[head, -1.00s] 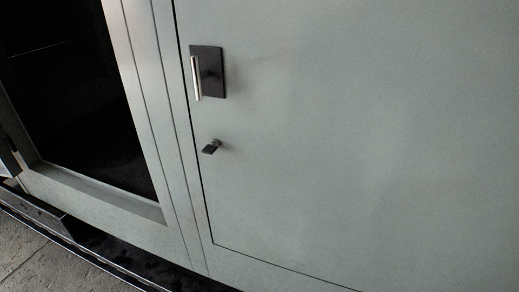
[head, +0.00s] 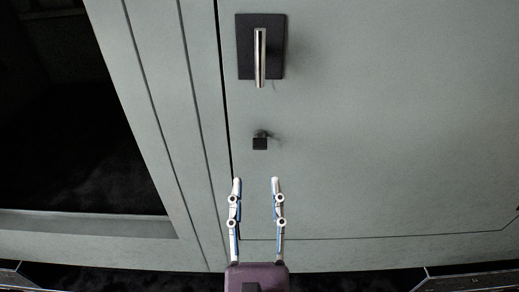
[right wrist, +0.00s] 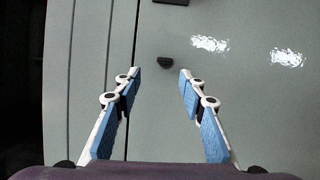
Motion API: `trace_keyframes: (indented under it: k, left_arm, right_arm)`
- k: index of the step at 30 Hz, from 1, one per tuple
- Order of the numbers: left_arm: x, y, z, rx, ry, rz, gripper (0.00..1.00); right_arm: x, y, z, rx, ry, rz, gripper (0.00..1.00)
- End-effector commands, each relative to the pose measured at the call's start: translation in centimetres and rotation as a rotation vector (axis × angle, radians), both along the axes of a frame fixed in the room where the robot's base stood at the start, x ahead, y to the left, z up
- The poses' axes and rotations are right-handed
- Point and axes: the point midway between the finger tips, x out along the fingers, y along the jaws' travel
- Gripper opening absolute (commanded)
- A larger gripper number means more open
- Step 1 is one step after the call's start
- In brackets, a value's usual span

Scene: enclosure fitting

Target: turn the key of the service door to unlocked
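The service door (head: 390,120) is a grey-green panel, and it looks closed in its frame. Its key (head: 260,142) is a small dark square-headed piece below the door handle; it also shows in the right wrist view (right wrist: 165,62). My right gripper (head: 256,182) is open and empty, its two fingers pointing up at the door just below the key. In the right wrist view the key lies beyond the gap between the fingertips (right wrist: 157,75), apart from them. My left gripper is not in view.
A silver lever handle (head: 260,58) on a dark plate (head: 243,40) sits above the key. A dark opening (head: 60,130) with a grey frame lies to the left. The door surface right of the key is clear.

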Motion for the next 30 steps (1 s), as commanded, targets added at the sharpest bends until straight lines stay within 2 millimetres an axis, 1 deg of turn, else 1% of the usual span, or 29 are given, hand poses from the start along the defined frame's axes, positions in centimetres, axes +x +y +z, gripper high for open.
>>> trace_keyframes:
  k: [1, 4, 9, 15, 18, 22, 28, 30]
  left_arm:
    - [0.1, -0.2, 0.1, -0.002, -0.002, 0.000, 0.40]
    - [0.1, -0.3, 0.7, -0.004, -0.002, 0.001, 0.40]
    - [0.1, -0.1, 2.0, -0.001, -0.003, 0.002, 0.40]
    - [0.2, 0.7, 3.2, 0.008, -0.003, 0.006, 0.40]
    - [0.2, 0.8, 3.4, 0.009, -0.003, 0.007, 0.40]
    - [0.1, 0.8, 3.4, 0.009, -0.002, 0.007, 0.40]
    - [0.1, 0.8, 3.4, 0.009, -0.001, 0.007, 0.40]
    - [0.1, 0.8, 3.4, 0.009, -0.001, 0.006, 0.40]
  right_arm:
    - [0.0, -0.4, 0.7, 0.037, -0.002, 0.001, 0.38]
    - [0.7, -0.6, 1.5, 0.064, -0.004, 0.003, 0.38]
    - [3.2, -0.6, 2.8, 0.061, -0.006, 0.000, 0.38]
    - [5.9, -0.6, 3.7, 0.056, -0.005, 0.002, 0.38]
    - [6.6, -0.6, 3.9, 0.057, -0.005, 0.002, 0.38]
    - [7.0, -0.6, 3.8, 0.056, -0.003, 0.003, 0.38]
    - [7.0, -0.6, 3.8, 0.055, -0.004, 0.002, 0.38]
    - [7.0, -0.6, 3.8, 0.055, -0.004, 0.002, 0.30]
